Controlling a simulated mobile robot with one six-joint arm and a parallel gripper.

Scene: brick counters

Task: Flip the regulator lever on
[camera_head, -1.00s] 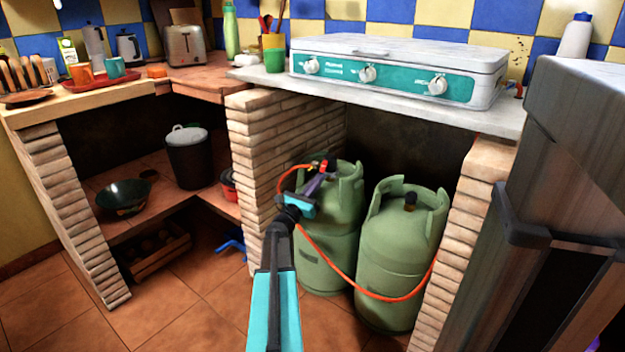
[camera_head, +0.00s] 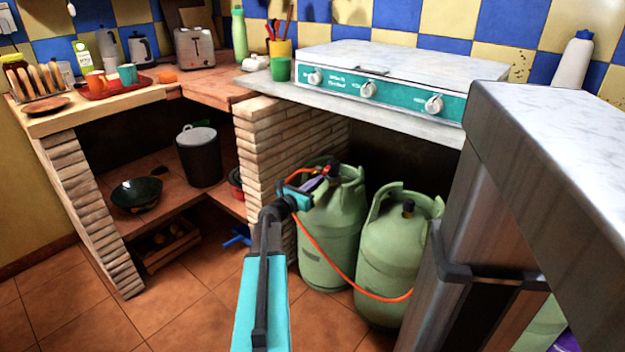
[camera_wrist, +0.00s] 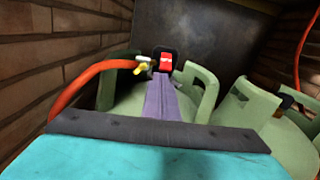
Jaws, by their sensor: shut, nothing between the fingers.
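The regulator sits on top of the left green gas cylinder (camera_head: 330,240), under the counter. In the wrist view its red lever (camera_wrist: 165,61) shows against a black body, with a yellow fitting (camera_wrist: 141,68) at its left. The regulator looks small and partly hidden in the head view. An orange hose (camera_head: 318,240) runs from it. My gripper (camera_head: 325,175) reaches in from the front, its purple fingers shut and empty. In the wrist view the fingertips (camera_wrist: 160,80) are just below and in front of the red lever; I cannot tell whether they touch it.
A second green cylinder (camera_head: 395,260) stands to the right. A brick pillar (camera_head: 265,170) is close on the left of my arm. A stove (camera_head: 400,75) rests on the counter above. A fridge-like cabinet (camera_head: 480,200) fills the near right. Tiled floor (camera_head: 180,310) is clear at left.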

